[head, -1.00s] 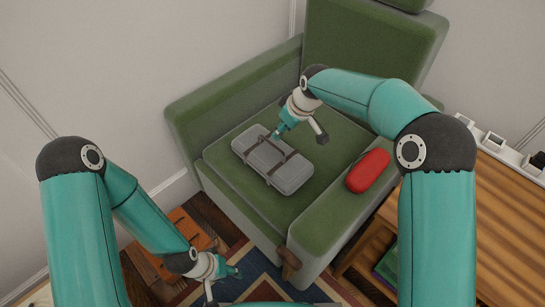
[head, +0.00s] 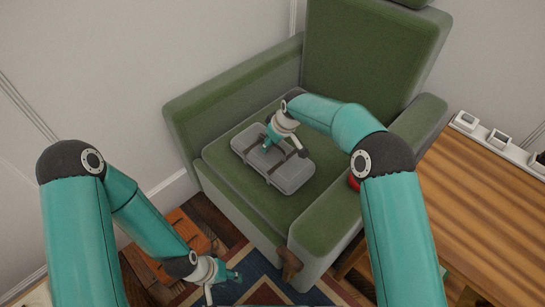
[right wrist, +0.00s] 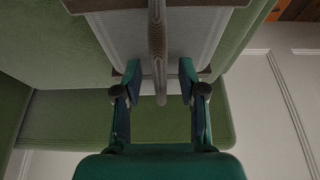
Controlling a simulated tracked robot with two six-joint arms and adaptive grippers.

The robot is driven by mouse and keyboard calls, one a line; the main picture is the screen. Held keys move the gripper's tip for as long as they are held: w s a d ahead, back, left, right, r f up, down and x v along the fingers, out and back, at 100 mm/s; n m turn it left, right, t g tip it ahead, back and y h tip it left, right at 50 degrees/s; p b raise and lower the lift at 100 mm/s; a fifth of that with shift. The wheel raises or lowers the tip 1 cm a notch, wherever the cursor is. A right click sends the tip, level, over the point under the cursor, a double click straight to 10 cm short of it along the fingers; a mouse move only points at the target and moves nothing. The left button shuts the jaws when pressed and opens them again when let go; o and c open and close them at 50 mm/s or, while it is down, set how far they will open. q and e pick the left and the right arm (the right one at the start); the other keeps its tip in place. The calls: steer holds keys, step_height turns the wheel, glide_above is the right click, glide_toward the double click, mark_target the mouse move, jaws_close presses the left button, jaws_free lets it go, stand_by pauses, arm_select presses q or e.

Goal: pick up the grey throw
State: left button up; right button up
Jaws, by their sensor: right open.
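The grey throw (head: 292,177) is a folded, strapped bundle lying on the seat of the green armchair. A strap-like handle (right wrist: 157,45) stands up from it in the right wrist view. My right gripper (head: 286,148) is over the middle of the throw and open. In the right wrist view its two fingers (right wrist: 160,78) stand on either side of the handle, with gaps, not closed on it. My left gripper (head: 222,284) is low at the bottom left, above the floor, away from the throw, with its fingers apart and empty.
The green armchair (head: 220,92) has raised arms on both sides of the seat. A red object (head: 353,182) on its right arm is mostly hidden by my right arm. A wooden table (head: 480,190) stands at right, with a white holder (head: 498,138) on it. A patterned rug lies below.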

steer(key=shift+c, duration=0.3)
jaws_close()
steer(key=shift+r, duration=0.15)
